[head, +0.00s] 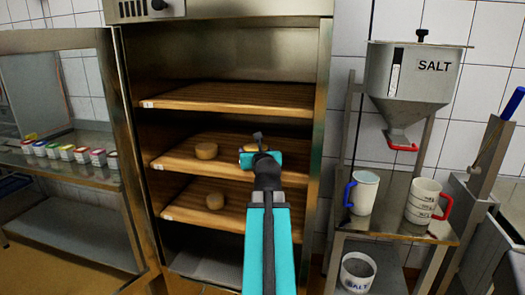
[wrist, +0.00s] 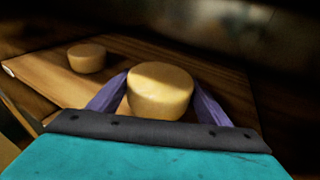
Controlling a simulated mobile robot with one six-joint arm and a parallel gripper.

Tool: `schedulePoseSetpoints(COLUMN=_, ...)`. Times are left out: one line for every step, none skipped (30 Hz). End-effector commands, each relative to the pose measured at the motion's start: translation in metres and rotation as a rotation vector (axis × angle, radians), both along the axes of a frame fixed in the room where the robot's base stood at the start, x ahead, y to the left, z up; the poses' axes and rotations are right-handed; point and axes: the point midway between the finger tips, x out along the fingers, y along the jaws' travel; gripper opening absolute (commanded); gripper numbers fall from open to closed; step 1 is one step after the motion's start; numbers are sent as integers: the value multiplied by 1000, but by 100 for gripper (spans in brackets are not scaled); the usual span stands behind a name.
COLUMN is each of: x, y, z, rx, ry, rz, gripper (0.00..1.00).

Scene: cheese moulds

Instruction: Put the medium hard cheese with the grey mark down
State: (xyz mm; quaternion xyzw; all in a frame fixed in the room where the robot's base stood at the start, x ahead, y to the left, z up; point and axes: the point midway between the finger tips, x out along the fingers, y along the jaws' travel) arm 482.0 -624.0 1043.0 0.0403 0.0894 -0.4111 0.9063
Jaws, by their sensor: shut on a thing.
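My gripper (wrist: 160,84) is shut on a round, pale yellow cheese (wrist: 160,98), with one purple finger on each side of it. In the head view my gripper (head: 262,150) is inside the open cabinet at the middle wooden shelf (head: 182,163), and hides most of the held cheese. The held cheese is upright over the right part of the board; I cannot tell whether it touches the wood. No grey mark shows on it. A second cheese (head: 206,151) stands to its left on the same shelf, apart from it, and shows in the wrist view (wrist: 86,58).
The upper shelf (head: 240,97) is empty. The cabinet door (head: 130,160) stands open at the left, before a bench with several small coloured pots (head: 68,152). A salt hopper (head: 415,80) and mugs (head: 362,192) are at the right.

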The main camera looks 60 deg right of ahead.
Motion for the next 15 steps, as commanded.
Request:
schedulePoseSetpoints(x=0, y=-1, z=5, rx=0, ry=0, rz=1, gripper=49)
schedulePoseSetpoints(x=1, y=-1, z=5, rx=0, ry=0, rz=2, gripper=49)
schedulePoseSetpoints(x=1, y=-2, z=5, rx=0, ry=-1, rz=3, gripper=49)
schedulePoseSetpoints(x=2, y=-2, z=5, rx=0, ry=-1, rz=3, gripper=49)
schedulePoseSetpoints(x=2, y=-3, z=5, rx=0, ry=-1, rz=4, gripper=49)
schedulePoseSetpoints(x=2, y=-3, z=5, rx=-1, ry=-2, rz=5, gripper=49)
schedulePoseSetpoints(x=3, y=-4, z=5, rx=-1, ry=-2, rz=6, gripper=49)
schedulePoseSetpoints(x=3, y=-4, z=5, rx=-1, ry=-1, rz=6, gripper=49)
schedulePoseSetpoints(x=3, y=-4, z=5, rx=-1, ry=-2, rz=7, gripper=49)
schedulePoseSetpoints(x=4, y=-5, z=5, rx=-1, ry=-2, rz=7, gripper=49)
schedulePoseSetpoints(x=4, y=-5, z=5, rx=-1, ry=-2, rz=8, gripper=49)
schedulePoseSetpoints(x=4, y=-6, z=5, rx=-2, ry=-2, rz=8, gripper=49)
schedulePoseSetpoints(x=4, y=-6, z=5, rx=-2, ry=-2, rz=8, gripper=49)
schedulePoseSetpoints(x=5, y=-6, z=5, rx=-2, ry=-3, rz=9, gripper=49)
schedulePoseSetpoints(x=5, y=-7, z=5, rx=-2, ry=-3, rz=9, gripper=49)
